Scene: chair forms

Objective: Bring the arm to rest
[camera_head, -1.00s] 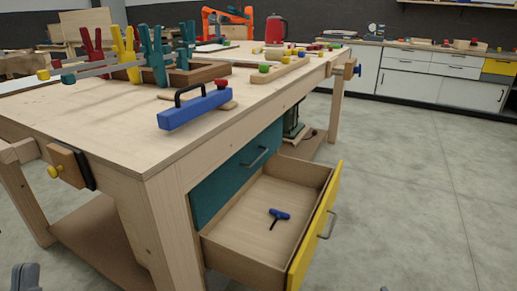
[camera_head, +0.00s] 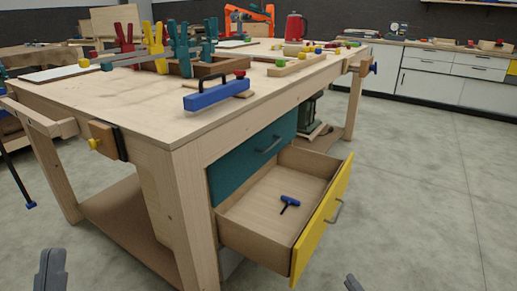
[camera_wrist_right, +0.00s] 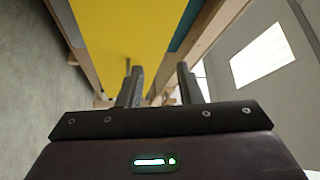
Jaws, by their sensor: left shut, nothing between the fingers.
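My left gripper (camera_head: 51,268) shows at the bottom left of the head view, in front of the workbench and clear of it. It is shut and empty. My right gripper (camera_head: 353,284) barely shows at the bottom edge of the head view, below the open drawer's yellow front (camera_head: 322,222). In the right wrist view its two fingers (camera_wrist_right: 160,82) stand apart with nothing between them, and the yellow drawer front (camera_wrist_right: 130,35) is beyond them.
The open drawer (camera_head: 262,207) holds a blue T-handled tool (camera_head: 289,202). Grey floor (camera_head: 425,200) is free at the right.

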